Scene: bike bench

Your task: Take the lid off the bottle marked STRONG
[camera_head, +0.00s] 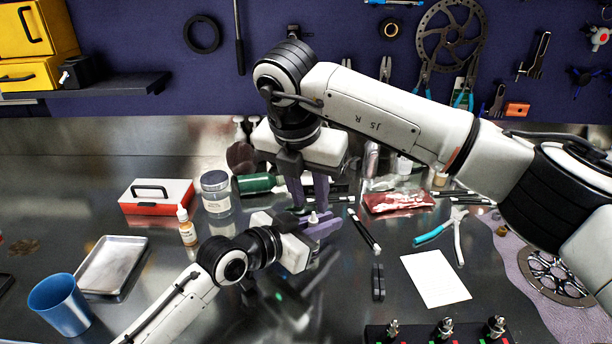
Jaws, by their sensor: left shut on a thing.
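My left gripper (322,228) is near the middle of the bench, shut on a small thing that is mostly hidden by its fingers. A small white tip (313,217) shows between the fingers. My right gripper (309,206) points down from above, its two fingers apart on either side of the space just above that tip. Whether it touches anything is hard to tell. A small dropper bottle (187,231) with a white cap and orange-brown body stands upright at left, apart from both grippers. I cannot read STRONG on any bottle.
A metal tray (112,266) and blue cup (60,305) are at front left. Pliers (440,235) and white paper (435,279) lie at right.

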